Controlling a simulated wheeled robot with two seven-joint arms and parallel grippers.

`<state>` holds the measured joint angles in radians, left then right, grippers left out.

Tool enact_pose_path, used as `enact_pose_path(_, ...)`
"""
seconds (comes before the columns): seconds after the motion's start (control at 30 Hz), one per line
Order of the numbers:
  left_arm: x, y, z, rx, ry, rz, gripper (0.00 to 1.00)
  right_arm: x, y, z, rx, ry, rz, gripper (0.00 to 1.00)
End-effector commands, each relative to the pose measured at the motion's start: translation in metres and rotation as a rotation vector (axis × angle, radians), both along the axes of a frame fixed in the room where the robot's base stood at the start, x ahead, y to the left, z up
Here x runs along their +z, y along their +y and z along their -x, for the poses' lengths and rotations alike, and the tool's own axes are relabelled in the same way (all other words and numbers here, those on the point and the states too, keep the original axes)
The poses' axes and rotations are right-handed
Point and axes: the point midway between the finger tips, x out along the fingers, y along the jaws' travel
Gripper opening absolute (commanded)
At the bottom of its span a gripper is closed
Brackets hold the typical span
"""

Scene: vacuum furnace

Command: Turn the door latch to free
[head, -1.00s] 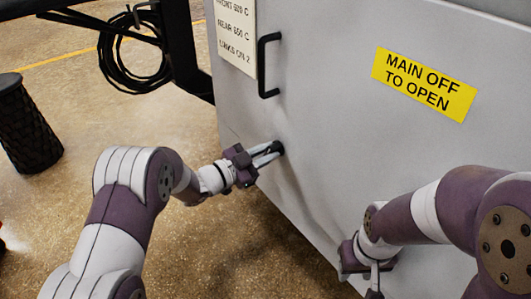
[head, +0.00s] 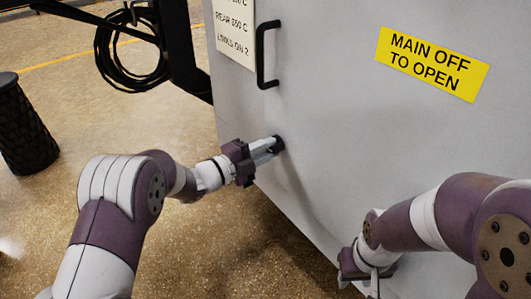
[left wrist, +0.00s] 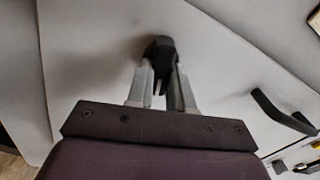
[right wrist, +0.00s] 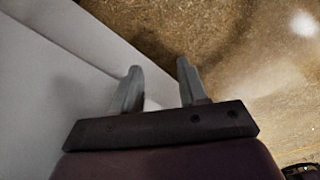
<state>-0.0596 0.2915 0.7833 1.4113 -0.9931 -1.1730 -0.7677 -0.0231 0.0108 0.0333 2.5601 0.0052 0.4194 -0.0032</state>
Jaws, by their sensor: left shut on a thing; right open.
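The door latch (head: 279,143) is a small black knob on the grey furnace door (head: 330,130), below the black door handle (head: 260,55). My left gripper (head: 270,146) reaches it from the left and is shut on it. In the left wrist view the latch (left wrist: 160,50) shows as a dark piece between and beyond the fingertips of my left gripper (left wrist: 161,82). The fingers hide part of it. My right gripper (right wrist: 158,82) is open and empty, low in front of the door. Its fingertips are largely hidden in the head view.
A yellow sign (head: 433,63) reads MAIN OFF TO OPEN. A white text plate (head: 234,35) is left of the handle. A black cable coil (head: 125,55) hangs at upper left. A dark bin (head: 25,130) stands on the open floor at left.

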Motion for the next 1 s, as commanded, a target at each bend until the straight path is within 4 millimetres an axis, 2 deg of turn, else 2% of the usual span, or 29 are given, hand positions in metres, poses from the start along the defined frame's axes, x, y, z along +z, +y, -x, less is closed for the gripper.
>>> enact_pose_path(0.3, 0.0010, -0.0012, -0.0001, -0.002, -0.081, -0.054, 0.00, -0.0078, 0.0000, 0.0000, 0.000, 0.000, 0.000, 0.43)
enact_pose_path(0.8, 0.0017, -0.0012, -0.0002, -0.002, -0.094, -0.063, 0.00, -0.0081, 0.0000, -0.0001, 0.000, 0.000, 0.000, 0.43)
enact_pose_path(0.83, 0.0017, -0.0012, -0.0002, -0.002, -0.094, -0.063, 0.31, -0.0081, 0.0000, -0.0001, 0.000, 0.000, 0.000, 0.43)
enact_pose_path(0.87, 0.0016, -0.0012, -0.0002, -0.002, -0.094, -0.063, 0.41, -0.0081, 0.0000, -0.0001, 0.000, 0.000, 0.000, 0.43)
enact_pose_path(0.9, 0.0013, -0.0012, 0.0000, -0.002, -0.092, -0.064, 0.47, -0.0081, 0.0000, -0.0001, 0.000, 0.000, 0.000, 0.43)
enact_pose_path(1.0, 0.0008, -0.0010, -0.0001, -0.001, -0.091, -0.063, 0.47, -0.0081, 0.0000, -0.0001, 0.000, 0.000, 0.000, 0.43)
